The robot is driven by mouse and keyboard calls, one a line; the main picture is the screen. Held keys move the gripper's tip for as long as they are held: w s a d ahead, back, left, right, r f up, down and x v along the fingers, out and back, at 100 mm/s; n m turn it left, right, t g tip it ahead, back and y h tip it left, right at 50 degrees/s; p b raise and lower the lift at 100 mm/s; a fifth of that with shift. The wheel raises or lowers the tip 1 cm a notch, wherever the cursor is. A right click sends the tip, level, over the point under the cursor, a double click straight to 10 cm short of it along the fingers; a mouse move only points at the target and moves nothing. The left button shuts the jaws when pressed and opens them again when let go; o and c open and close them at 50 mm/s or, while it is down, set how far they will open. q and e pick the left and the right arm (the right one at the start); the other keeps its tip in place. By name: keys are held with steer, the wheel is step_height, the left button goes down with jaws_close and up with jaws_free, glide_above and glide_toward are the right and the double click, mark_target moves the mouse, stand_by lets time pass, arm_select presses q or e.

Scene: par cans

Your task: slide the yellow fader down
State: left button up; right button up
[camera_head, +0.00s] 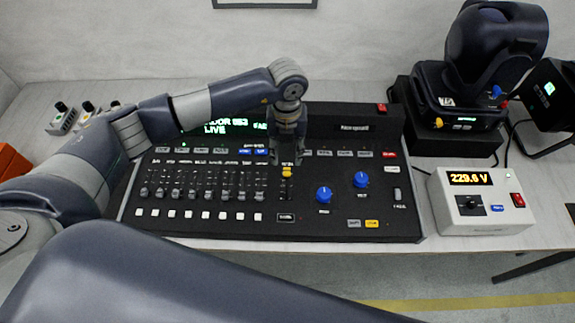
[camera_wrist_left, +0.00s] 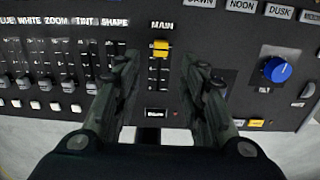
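The yellow fader (camera_head: 287,172) sits near the upper end of its MAIN slot on the black lighting console (camera_head: 230,224). In the left wrist view the yellow fader (camera_wrist_left: 161,47) shows just under the MAIN label, with its slot running down below it. My left gripper (camera_head: 289,155) points down at the fader from above. In the left wrist view its fingers (camera_wrist_left: 161,64) are spread, one on each side of the fader, with clear gaps and nothing held. Its fingertip height over the panel is hard to tell. My right gripper is not in view.
Several grey faders (camera_head: 200,192) with white buttons stand left of the slot. Blue knobs (camera_head: 323,194) and a yellow button (camera_head: 372,223) are to its right. A voltage box (camera_head: 480,215) and a moving-head light (camera_head: 460,100) stand right of the console.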

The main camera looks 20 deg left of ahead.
mark_target(287, 172)
arm_select(q)
step_height(287, 172, down, 8)
steer(key=shift+f+p, duration=0.2)
steer(key=shift+p, duration=0.7)
jaws_close()
